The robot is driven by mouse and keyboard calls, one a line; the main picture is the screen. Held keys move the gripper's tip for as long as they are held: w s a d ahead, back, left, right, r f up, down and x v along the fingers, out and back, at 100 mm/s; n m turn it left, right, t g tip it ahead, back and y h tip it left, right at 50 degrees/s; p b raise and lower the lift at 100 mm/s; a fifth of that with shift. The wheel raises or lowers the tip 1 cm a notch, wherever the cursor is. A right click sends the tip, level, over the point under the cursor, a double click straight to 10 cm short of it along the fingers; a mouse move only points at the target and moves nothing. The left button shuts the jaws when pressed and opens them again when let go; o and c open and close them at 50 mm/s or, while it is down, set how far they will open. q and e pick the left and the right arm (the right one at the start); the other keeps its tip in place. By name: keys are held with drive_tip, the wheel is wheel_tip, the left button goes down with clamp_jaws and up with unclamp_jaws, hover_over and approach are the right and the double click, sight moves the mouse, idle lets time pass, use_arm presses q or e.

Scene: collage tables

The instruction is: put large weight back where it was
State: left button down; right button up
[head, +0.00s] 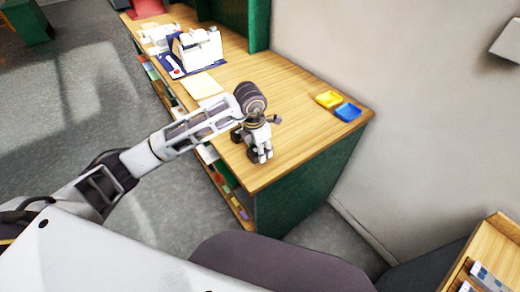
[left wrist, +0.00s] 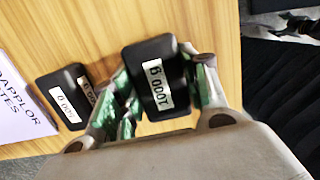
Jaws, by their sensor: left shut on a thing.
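The large weight (left wrist: 157,70) is a black block with a white label reading about 1000, seen in the left wrist view. My left gripper (left wrist: 160,95) is shut on it, with green-lined fingers at its two sides. A smaller black weight (left wrist: 60,100) with a white label lies on the wooden table to its left, apart from it. In the head view my left gripper (head: 261,152) points down over the near end of the table (head: 285,85); the weights are not clearly visible there. I cannot tell whether the large weight touches the table. My right gripper is not in view.
A white machine (head: 198,48) stands on a blue mat farther back. A printed white sheet (left wrist: 18,95) lies left of the smaller weight. Tabletop between gripper and trays is clear.

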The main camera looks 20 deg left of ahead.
use_arm(q)
drive_tip(key=shift+f, duration=0.15)
drive_tip(key=shift+f, duration=0.1)
idle(0.3)
drive_tip(key=c, duration=0.8)
unclamp_jaws()
drive_tip(key=shift+o, duration=0.2)
